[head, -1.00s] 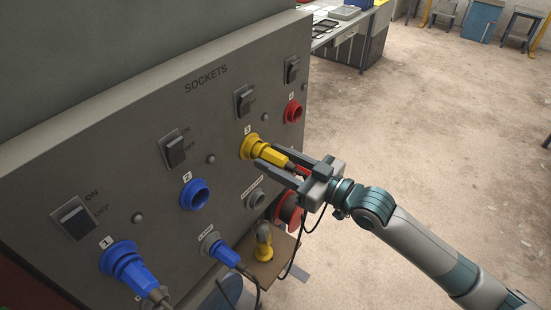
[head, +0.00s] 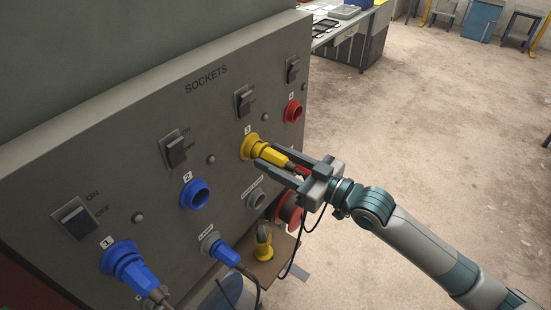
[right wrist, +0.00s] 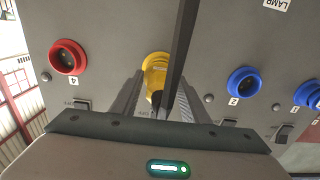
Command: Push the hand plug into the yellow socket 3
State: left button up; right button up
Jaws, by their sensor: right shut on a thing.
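The yellow socket 3 (head: 249,147) is on the grey panel, under the label 3. The yellow hand plug (head: 270,153) points into it, and the two look joined; how deep the plug sits I cannot tell. My right gripper (head: 272,158) is shut on the plug from the right, its fingers on either side of it. In the right wrist view the yellow plug and socket (right wrist: 155,68) show ahead of the fingers, partly hidden by a dark cable that crosses the view. My left gripper is not in view.
Blue socket 2 (head: 194,194) is empty at the left, and red socket 4 (head: 293,111) is at the right. A blue plug (head: 135,273) sits in socket 1. Another yellow connector (head: 263,243) is below, by a small brown shelf. Open floor lies to the right.

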jog(key=shift+w+a, duration=0.25)
jog(key=shift+a, duration=0.1)
dwell(0.8)
jog(key=o, duration=1.5)
jog(key=shift+c, duration=0.2)
jog(key=shift+s+d+f, duration=0.1)
jog(key=shift+s+d, duration=0.15)
jog(key=shift+d, duration=0.15)
jog(key=b+v, duration=0.6)
jog(key=v, duration=1)
jog(key=shift+s+d+b, duration=0.2)
jog(key=shift+b, duration=0.2)
